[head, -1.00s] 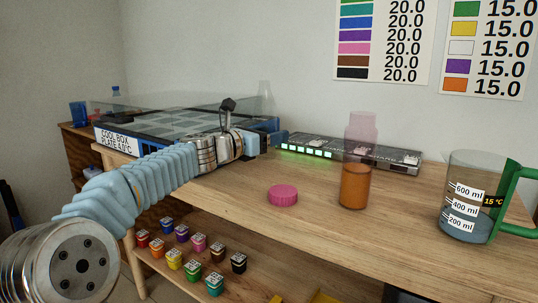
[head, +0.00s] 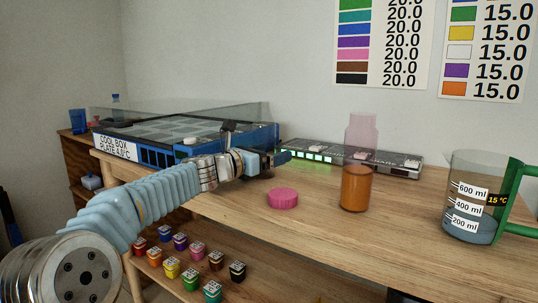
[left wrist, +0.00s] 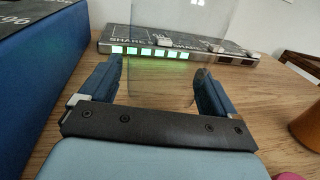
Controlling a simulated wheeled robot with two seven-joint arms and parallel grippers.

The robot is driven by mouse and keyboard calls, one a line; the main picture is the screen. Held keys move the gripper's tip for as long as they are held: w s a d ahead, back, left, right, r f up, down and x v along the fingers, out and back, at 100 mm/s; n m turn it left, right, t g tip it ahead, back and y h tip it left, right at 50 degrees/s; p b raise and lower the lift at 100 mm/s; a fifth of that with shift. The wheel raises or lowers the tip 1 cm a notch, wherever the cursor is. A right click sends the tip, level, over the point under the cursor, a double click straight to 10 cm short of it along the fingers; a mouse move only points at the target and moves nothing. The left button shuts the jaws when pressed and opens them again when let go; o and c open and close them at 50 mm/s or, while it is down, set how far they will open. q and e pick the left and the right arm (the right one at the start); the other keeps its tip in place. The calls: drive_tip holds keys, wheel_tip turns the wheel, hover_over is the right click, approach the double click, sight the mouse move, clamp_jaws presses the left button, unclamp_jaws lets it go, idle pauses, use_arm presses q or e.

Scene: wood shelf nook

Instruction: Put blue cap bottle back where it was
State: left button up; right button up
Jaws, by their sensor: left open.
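A bottle with a blue cap (head: 115,101) stands at the far back left, behind the cool box. A small pot with a blue lid (head: 165,233) is among the pots on the lower shelf. My left gripper (head: 284,158) is open, in front of the cool box's right end and near the shaker. In the left wrist view its two blue fingers (left wrist: 160,68) are spread. A clear, see-through shape (left wrist: 170,40) shows between and beyond them; I cannot tell what it is or whether they touch it. My right gripper is not in view.
The cool box (head: 180,152) fills the left of the bench. The shaker (head: 385,162) with green lights lies at the back. The bench front is clear.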

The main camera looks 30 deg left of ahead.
use_arm(q)
drive_tip(key=shift+r, duration=0.1)
drive_tip(key=shift+s+a, duration=0.1)
drive_tip(key=shift+s, duration=0.15)
drive_tip(key=v, duration=1.1)
drive_tip(key=shift+s+r, duration=0.1)
drive_tip(key=shift+s, duration=0.15)
